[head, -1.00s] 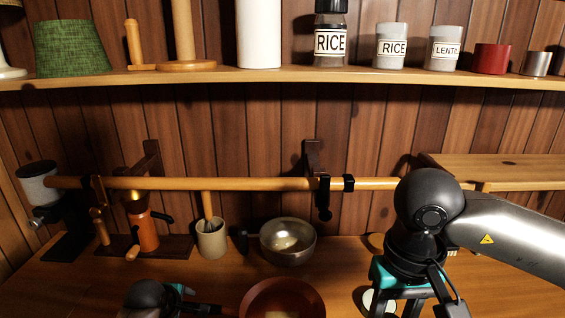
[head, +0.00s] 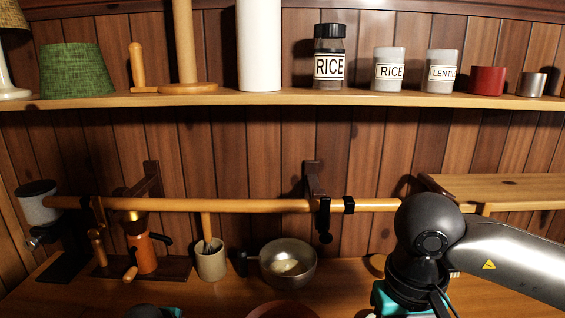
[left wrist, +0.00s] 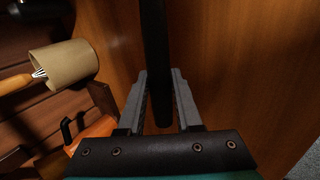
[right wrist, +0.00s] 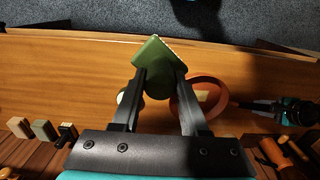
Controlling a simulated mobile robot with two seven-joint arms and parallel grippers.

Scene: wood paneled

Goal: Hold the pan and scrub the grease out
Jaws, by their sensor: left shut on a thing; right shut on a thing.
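The reddish pan (head: 282,311) shows only its far rim at the bottom of the head view. In the right wrist view the pan (right wrist: 218,99) shows more fully, with a pale patch inside, partly hidden by a finger. My left gripper (left wrist: 160,88) is shut on the dark pan handle (left wrist: 155,45). My right gripper (right wrist: 158,82) is shut on a green scrubber (right wrist: 158,62) with a pale toothed or bristled edge. The scrubber is to the left of the pan in that view; I cannot tell its height above the counter.
A metal bowl (head: 288,265), a beige utensil cup (head: 211,262) and an orange grinder (head: 141,250) stand behind the pan. A wooden rail (head: 240,205) runs above them, below a shelf (head: 280,99) of jars. Small blocks (right wrist: 43,130) line the counter's back.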

